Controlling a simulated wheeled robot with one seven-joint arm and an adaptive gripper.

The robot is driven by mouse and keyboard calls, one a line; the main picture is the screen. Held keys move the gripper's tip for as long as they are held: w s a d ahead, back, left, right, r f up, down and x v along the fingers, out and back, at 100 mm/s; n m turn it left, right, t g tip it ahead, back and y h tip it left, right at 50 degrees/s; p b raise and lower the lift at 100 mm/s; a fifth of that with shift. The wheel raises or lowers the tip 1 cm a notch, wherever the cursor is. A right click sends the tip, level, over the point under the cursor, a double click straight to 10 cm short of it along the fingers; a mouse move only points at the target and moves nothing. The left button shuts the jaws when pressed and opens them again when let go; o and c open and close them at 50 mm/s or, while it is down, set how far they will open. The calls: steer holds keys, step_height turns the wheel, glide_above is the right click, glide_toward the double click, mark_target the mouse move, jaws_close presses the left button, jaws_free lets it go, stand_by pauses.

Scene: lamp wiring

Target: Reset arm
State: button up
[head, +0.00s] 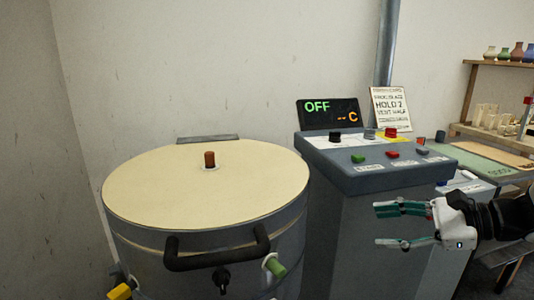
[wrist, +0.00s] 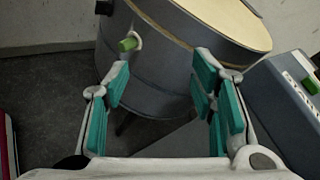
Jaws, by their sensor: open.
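My gripper (head: 402,225) reaches in from the right edge of the head view, its teal-padded fingers pointing left. It is open and empty, in front of the grey control console. In the wrist view my gripper (wrist: 160,95) shows its two fingers spread wide with nothing between them. Beyond them stands the round grey kiln (wrist: 150,75), whose green peg (wrist: 128,44) shows at upper left. In the head view the kiln has a closed cream lid (head: 208,190) and a dark handle (head: 216,258).
The console (head: 375,170) carries green and red buttons. Its dark display (head: 329,114) reads OFF and "-- C". A sign (head: 391,109) stands behind it. Shelves (head: 495,64) with small vases and a green-topped table (head: 470,160) are at the right. Floor (wrist: 45,105) shows left of the kiln.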

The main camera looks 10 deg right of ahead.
steer(key=s+a+r+n+g+h, duration=0.25)
steer(key=s+a+n+g, duration=0.55)
steer(key=s+a+n, duration=0.45)
steer(key=s+f+n+h, duration=0.2)
steer(key=s+n+h, duration=0.65)
steer(key=s, duration=0.35)
step_height(320, 180, up, 22)
steer(key=m+t+p, duration=0.1)
steer(key=t+p, duration=0.2)
steer(key=p, duration=1.8)
steer(key=shift+d+r+t, duration=0.15)
steer(key=shift+r+t, duration=0.1)
steer(key=shift+t, duration=0.15)
